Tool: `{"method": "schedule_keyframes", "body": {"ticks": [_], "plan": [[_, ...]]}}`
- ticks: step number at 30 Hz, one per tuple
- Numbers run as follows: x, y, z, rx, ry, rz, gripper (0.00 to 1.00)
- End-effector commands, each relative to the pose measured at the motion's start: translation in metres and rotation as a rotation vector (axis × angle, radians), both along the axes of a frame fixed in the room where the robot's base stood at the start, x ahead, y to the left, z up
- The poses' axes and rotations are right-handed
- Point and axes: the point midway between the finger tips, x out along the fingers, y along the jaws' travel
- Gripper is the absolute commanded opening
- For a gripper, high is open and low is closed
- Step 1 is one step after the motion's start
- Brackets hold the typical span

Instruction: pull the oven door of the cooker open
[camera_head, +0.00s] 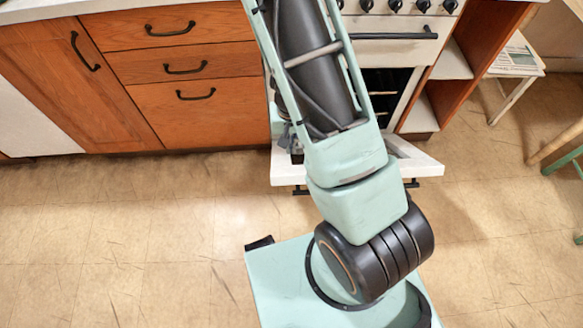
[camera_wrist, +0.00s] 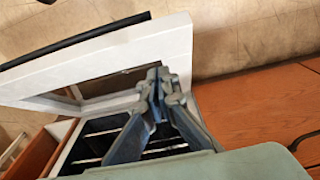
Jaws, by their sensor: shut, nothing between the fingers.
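The white cooker (camera_head: 395,50) stands behind my arm, its oven cavity showing dark with pale racks; the cavity also shows in the wrist view (camera_wrist: 95,140). The oven door (camera_head: 415,163) is swung down and out, lying about level in front of the cavity. In the wrist view the door (camera_wrist: 115,57) shows its white frame and dark window, with the black bar handle (camera_wrist: 75,42) along its far edge. My gripper (camera_wrist: 158,75) is shut and empty, its tips over or beside the door's side edge, away from the handle. Contact cannot be told. My arm hides the door's middle in the head view.
Wooden drawers (camera_head: 190,70) and a cupboard with black handles stand left of the cooker. An open wooden shelf unit (camera_head: 463,85) is at its right. A small white stand (camera_head: 515,60) is farther right. The tiled floor (camera_head: 110,215) at left is clear.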

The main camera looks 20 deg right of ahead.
Motion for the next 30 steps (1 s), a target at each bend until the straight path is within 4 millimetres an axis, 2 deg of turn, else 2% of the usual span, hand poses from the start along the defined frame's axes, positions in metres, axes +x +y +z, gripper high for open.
{"method": "schedule_keyframes", "body": {"ticks": [1, 9, 19, 30], "plan": [[0.0, -0.001, -0.018, -0.001, 0.001, -0.003, 0.0], [0.003, -0.001, -0.076, 0.001, 0.001, -0.003, 0.0], [-0.018, 0.004, -0.093, 0.001, -0.001, -0.002, 0.0], [-0.021, 0.006, -0.094, 0.001, -0.001, 0.0, 0.0]]}}
